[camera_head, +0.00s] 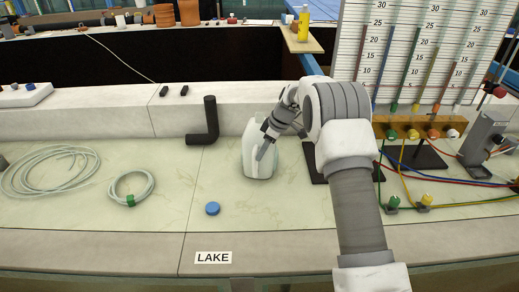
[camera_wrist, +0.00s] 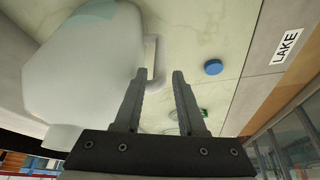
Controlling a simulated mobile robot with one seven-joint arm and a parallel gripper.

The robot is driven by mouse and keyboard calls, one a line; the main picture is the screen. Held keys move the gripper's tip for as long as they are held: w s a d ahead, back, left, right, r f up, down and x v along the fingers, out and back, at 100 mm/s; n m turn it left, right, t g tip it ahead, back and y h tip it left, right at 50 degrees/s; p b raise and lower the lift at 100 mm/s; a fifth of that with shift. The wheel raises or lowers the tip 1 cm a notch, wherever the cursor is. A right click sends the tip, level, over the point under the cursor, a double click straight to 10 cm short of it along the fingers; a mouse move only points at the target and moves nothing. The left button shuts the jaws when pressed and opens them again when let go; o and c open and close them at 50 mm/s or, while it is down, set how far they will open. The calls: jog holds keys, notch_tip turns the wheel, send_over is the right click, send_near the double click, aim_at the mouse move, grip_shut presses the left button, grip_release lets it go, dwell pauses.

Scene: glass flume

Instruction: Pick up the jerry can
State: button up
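The jerry can (camera_head: 252,150) is a whitish, translucent container on the pale bench top, near the middle of the head view. My gripper (camera_head: 262,153) is in front of it and hides part of it. In the wrist view the jerry can (camera_wrist: 80,65) fills the left side, with a pale handle-like loop (camera_wrist: 155,55) at its right edge. My gripper (camera_wrist: 159,73) is open there, its two fingers apart. The loop shows at and partly between the fingertips, close to the left one. I cannot tell whether they touch.
A blue cap (camera_head: 212,208) lies left of the jerry can, near the LAKE label (camera_head: 213,257). A black elbow pipe (camera_head: 207,125) stands behind left. Coiled hoses (camera_head: 131,188) lie further left. A manometer board (camera_head: 415,50) and coloured tubes are at right.

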aim_at(255, 163)
jog(key=x, duration=0.7)
jog(key=shift+a+f+p, duration=0.1)
jog(key=shift+f+p, duration=0.1)
jog(key=shift+p, duration=0.1)
grip_shut()
jog(key=shift+r, duration=0.15)
dwell(1.0)
